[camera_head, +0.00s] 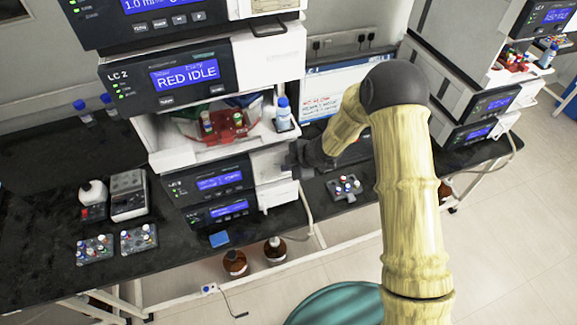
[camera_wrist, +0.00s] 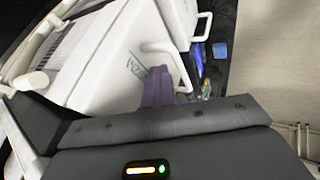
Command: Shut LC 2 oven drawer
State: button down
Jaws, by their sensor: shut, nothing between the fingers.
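The LC 2 unit (camera_head: 185,75) has a dark front panel with a lit blue screen reading RED IDLE, left of centre in the head view. A white block with a handle (camera_head: 268,55) adjoins its right side; I cannot tell how far it stands out. Lower down, a white front (camera_head: 275,178) sits right of another dark panel. My gripper (camera_head: 291,155) is at this lower front's upper right. In the wrist view, my shut, empty fingers (camera_wrist: 158,86) are close to a white housing (camera_wrist: 120,60) with a curved handle (camera_wrist: 172,58). Contact cannot be told.
An open shelf (camera_head: 215,150) under LC 2 holds a red vial rack (camera_head: 225,125) and a blue-capped bottle (camera_head: 283,114). Vial trays (camera_head: 95,250) stand on the black bench (camera_head: 50,190). Brown bottles (camera_head: 235,263) stand below. A second instrument stack (camera_head: 470,75) is at right.

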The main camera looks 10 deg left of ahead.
jog(key=shift+w+r, duration=0.25)
jog(key=shift+w, duration=0.05)
jog(key=p+v, duration=0.6)
jog(key=v, duration=0.3)
jog(key=shift+s+d, duration=0.35)
jog(key=shift+s, duration=0.05)
jog(key=shift+r, duration=0.15)
